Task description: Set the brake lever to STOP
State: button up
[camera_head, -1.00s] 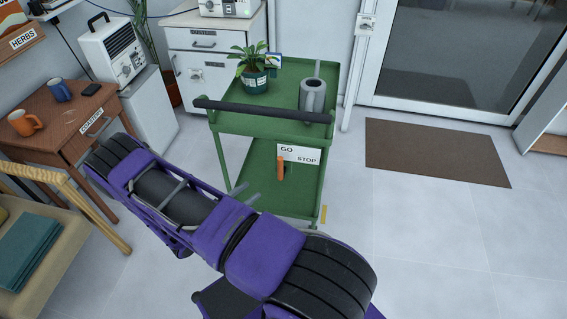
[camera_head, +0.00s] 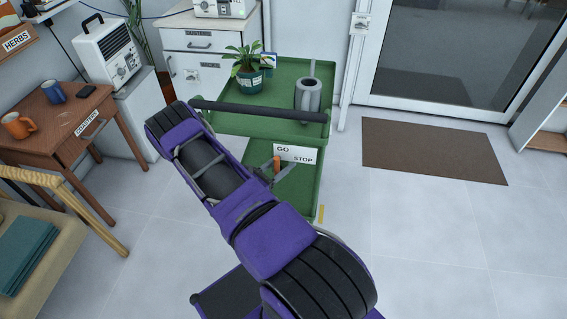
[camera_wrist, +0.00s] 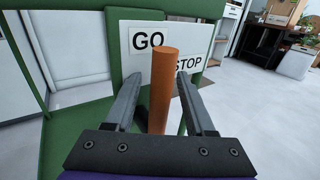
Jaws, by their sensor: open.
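The brake lever (camera_wrist: 162,90) is an orange rod in front of a white GO/STOP sign (camera_wrist: 165,47) on the green cart. In the wrist view it stands upright between my open fingers, with a gap on each side. My gripper (camera_wrist: 158,88) is open around it. In the head view the lever (camera_head: 276,165) shows as a small orange piece below GO, at the left end of the sign (camera_head: 295,154). STOP is at the sign's right, lower end. My gripper (camera_head: 274,172) is at the lever there, partly hidden by my arm.
A wooden table (camera_head: 50,135) with mugs stands left. The floor right of the cart is clear up to a brown mat (camera_head: 433,150).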

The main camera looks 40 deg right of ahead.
jog(key=shift+d, duration=0.25)
grip_shut()
dwell(1.4)
